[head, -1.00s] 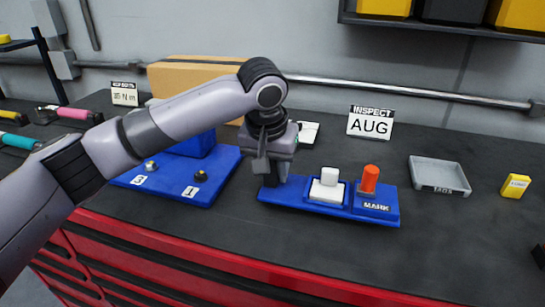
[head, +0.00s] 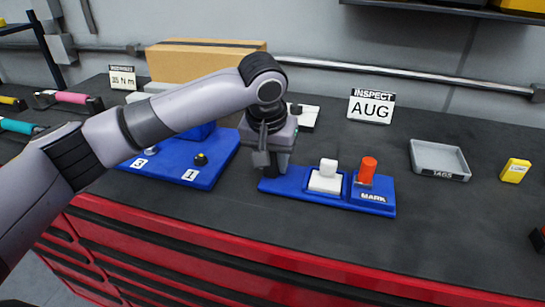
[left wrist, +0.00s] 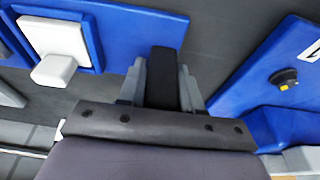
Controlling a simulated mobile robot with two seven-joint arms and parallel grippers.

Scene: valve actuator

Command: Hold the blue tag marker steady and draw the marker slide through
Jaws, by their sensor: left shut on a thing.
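The blue tag marker (head: 289,188), labelled MARK, lies on the dark bench top. It has a white slide with an upright white knob (head: 328,165) in the middle and an orange knob (head: 367,170) on the right. My left gripper (head: 273,168) points down at the marker's left end and is shut on its black post. In the left wrist view the black post (left wrist: 163,75) stands between the fingers, and the white slide (left wrist: 58,42) is at upper left, apart from them. The post's foot is mostly hidden by the gripper. My right gripper is not in view.
A blue numbered plate (head: 205,176) lies left of the marker, partly behind my left arm. An INSPECT AUG sign (head: 371,106) stands behind. A grey tray (head: 438,158) and a yellow tag (head: 515,170) lie to the right. Bench is clear between marker and tray.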

